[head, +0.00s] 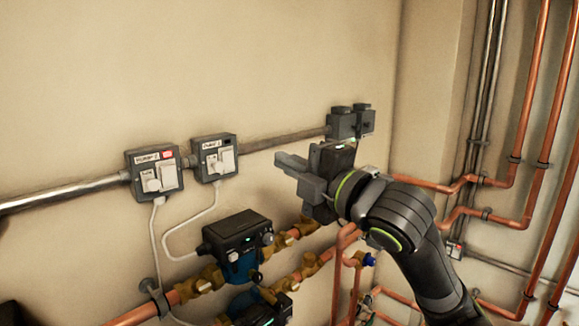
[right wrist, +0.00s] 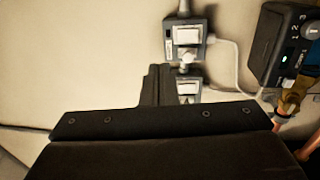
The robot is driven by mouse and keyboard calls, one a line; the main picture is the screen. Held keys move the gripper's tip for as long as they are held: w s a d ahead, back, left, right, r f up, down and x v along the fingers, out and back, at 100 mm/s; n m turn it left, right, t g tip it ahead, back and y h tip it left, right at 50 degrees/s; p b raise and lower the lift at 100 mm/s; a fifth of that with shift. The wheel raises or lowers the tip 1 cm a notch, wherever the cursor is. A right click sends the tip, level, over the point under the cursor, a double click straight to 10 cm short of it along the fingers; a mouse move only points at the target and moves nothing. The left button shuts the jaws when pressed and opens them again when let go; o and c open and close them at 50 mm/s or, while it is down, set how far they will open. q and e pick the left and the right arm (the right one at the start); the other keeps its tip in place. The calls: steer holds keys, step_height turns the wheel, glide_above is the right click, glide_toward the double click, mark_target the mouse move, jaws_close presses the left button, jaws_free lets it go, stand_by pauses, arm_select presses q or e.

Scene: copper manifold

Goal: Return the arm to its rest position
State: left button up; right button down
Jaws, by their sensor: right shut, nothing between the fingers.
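My right gripper (head: 290,168) is in the middle of the head view, on an arm that comes in from the lower right. It is shut and empty, and points left, in front of the wall. In the right wrist view its dark fingers (right wrist: 156,86) show shut together, partly covering one of the switch boxes. My left gripper is in neither view.
Two grey switch boxes (head: 154,172) (head: 214,157) sit on the wall along a metal conduit (head: 275,139). A black pump head (head: 238,233) with brass fittings and copper pipes is below. Tall copper pipes (head: 532,80) run at the right. The upper wall is clear.

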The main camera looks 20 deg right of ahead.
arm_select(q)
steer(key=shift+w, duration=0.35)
